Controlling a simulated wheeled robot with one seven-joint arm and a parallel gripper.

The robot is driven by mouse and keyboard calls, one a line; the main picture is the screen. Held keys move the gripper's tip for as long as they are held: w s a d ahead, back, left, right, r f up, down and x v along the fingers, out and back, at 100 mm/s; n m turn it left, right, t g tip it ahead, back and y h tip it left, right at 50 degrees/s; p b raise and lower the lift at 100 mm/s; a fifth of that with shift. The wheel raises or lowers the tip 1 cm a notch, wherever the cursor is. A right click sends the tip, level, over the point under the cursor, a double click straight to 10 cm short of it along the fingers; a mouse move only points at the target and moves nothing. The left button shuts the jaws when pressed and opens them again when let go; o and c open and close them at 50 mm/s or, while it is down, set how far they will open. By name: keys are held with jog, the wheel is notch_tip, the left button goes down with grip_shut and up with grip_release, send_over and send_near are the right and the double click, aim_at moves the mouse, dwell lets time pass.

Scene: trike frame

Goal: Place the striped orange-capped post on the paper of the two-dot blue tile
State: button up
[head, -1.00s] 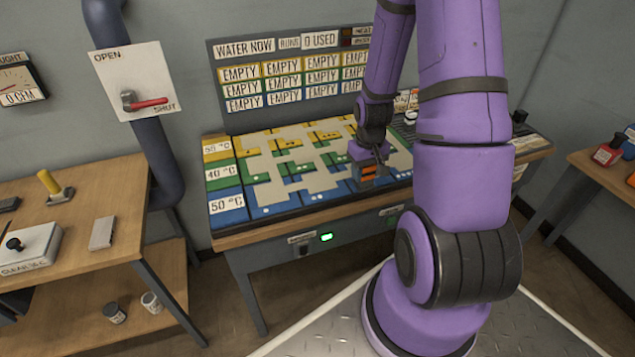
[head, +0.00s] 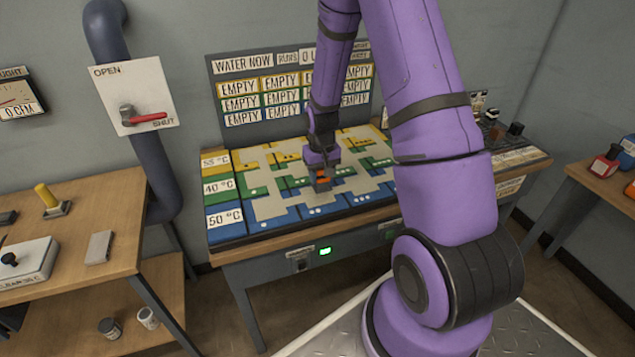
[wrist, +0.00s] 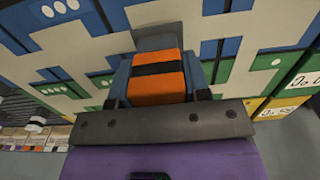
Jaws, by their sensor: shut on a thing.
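The striped post (wrist: 155,98), orange with a dark band across its cap, is held between the fingers of my gripper (wrist: 158,80). In the head view, my gripper (head: 322,178) is over the middle of the tiled board, with the orange of the post showing at its tip. The two-dot blue tile (head: 318,213) appears to lie in the front row, just in front of the gripper; its dots are small. Pale paper shows around and under the gripper. The post's lower end is mostly hidden, so I cannot tell whether it touches the board.
The board carries yellow, green and blue rows (head: 225,219) with temperature labels at left. A three-dot blue tile (wrist: 70,18) shows in the wrist view. Small items stand on the table's right end (head: 505,140). An upright label panel (head: 235,65) stands behind.

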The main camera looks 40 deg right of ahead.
jog(key=shift+w+a, duration=0.15)
jog(key=shift+w, duration=0.15)
jog(key=shift+w+a+f, duration=0.1)
jog(key=shift+w+f, duration=0.05)
jog(key=shift+f, duration=0.75)
jog(key=shift+w+a+f, duration=0.1)
jog(key=shift+w+f, duration=0.05)
jog(key=shift+f, duration=0.75)
jog(key=shift+f, duration=0.1)
jog(key=o, duration=1)
jog(key=shift+o, duration=0.2)
